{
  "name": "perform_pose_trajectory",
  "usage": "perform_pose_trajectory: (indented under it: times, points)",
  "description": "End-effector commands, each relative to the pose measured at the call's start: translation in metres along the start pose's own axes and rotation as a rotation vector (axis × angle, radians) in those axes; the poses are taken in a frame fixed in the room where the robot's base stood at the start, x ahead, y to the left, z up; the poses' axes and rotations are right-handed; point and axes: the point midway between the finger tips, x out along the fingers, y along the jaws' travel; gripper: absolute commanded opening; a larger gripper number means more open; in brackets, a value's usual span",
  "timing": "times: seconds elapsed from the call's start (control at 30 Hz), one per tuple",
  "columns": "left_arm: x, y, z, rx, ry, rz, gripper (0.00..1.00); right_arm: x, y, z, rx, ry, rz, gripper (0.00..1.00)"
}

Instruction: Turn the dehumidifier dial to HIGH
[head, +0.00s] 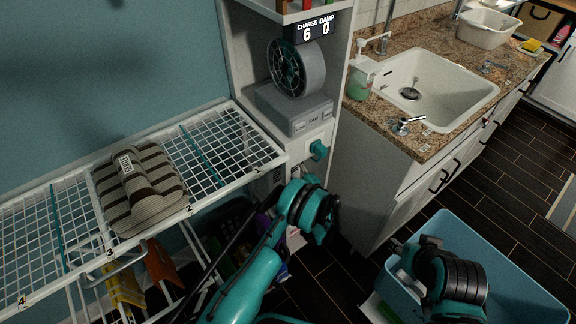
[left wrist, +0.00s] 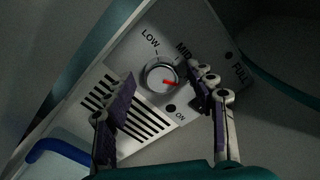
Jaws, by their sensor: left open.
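The dehumidifier dial (left wrist: 162,73) is a round pale knob with a red pointer in the left wrist view. The pointer aims right and slightly down, past the MID label (left wrist: 183,48), which is partly covered by a finger. The LOW label (left wrist: 150,43) is upper left of the knob. No HIGH label is readable; my right-hand finger covers part of the panel. My left gripper (left wrist: 160,75) is open, with one finger on each side of the dial; contact cannot be told. In the head view my left arm hides the dial. My right gripper is not distinguishable.
A fan (head: 298,68) stands on a shelf above the white unit (head: 296,146), under a CHARGE 6, DAMP 0 display (head: 316,30). A wire rack (head: 222,150) with a striped towel (head: 138,190) is left. A sink counter (head: 400,125) and blue tub (head: 515,280) are right.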

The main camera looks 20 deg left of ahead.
Motion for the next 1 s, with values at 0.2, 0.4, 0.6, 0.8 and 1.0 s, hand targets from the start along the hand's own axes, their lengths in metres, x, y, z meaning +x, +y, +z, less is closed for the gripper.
perform_pose_trajectory:
  times: [0.2, 0.4, 0.6, 0.8, 1.0]
  points:
    - [-0.012, -0.001, -0.001, 0.000, 0.003, -0.003, 0.56, 0.000, 0.000, 0.000, 0.000, 0.000, 0.000, 0.40]
    - [-0.053, -0.001, -0.002, 0.000, 0.005, -0.003, 0.56, 0.000, 0.000, 0.000, 0.000, 0.000, 0.000, 0.40]
    - [-0.094, -0.001, -0.001, 0.000, 0.003, -0.002, 0.56, 0.000, 0.000, 0.000, 0.000, 0.000, 0.000, 0.40]
    - [-0.117, 0.000, 0.000, 0.000, 0.001, -0.001, 0.56, 0.000, 0.000, 0.000, 0.000, 0.000, 0.000, 0.40]
    - [-0.120, 0.000, 0.000, 0.000, -0.001, 0.000, 0.56, 0.000, 0.000, 0.000, 0.000, 0.000, 0.000, 0.40]
